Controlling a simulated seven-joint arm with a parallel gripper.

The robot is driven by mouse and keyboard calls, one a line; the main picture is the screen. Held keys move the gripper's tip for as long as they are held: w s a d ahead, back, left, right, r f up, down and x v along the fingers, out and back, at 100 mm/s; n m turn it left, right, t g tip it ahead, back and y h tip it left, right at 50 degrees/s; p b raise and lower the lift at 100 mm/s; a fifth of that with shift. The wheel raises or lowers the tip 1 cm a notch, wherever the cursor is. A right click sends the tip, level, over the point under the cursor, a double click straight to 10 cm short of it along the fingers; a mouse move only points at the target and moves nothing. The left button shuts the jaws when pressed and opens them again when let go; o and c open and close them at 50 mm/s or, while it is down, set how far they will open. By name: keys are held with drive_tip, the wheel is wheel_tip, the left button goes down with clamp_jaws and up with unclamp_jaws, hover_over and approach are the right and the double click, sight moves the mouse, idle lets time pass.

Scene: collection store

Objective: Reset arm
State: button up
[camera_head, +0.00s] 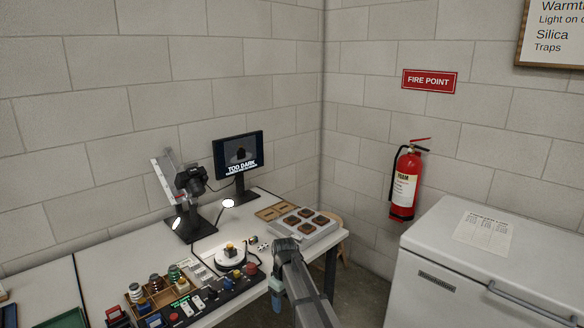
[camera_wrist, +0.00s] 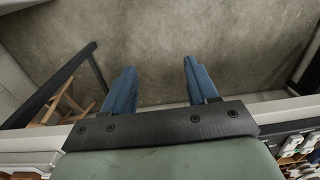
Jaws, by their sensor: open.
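My arm reaches up from the bottom of the head view, and my gripper (camera_head: 276,295) hangs at its end by the front edge of the white workbench (camera_head: 262,206). In the wrist view the two blue fingers of my gripper (camera_wrist: 158,65) stand wide apart. Only bare concrete floor (camera_wrist: 155,45) shows between them, and nothing is held.
A camera stand (camera_head: 190,182), a monitor (camera_head: 239,155) reading "TOO DARK", a tray of dark blocks (camera_head: 291,230) and a control panel (camera_head: 222,294) are on the bench. A white chest freezer (camera_head: 480,250) stands right. A fire extinguisher (camera_head: 404,185) hangs on the wall.

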drive_tip(key=s+d+f+m, duration=0.5)
drive_tip(key=s+d+f, duration=0.2)
drive_tip(key=s+d, duration=0.35)
drive_tip(key=s+d+f+m, duration=0.4)
drive_tip(key=s+d+f, duration=0.3)
drive_tip(key=s+d, duration=0.35)
drive_tip(key=s+f+g, duration=0.3)
drive_tip(key=s+f, duration=0.7)
drive_tip(key=s, duration=0.4)
drive_tip(key=s+f+g, duration=0.3)
drive_tip(key=s+f, duration=0.8)
drive_tip(key=s, duration=0.4)
drive_tip(key=shift+a, duration=0.2)
drive_tip(key=shift+s+r, duration=0.1)
drive_tip(key=shift+c, duration=0.4)
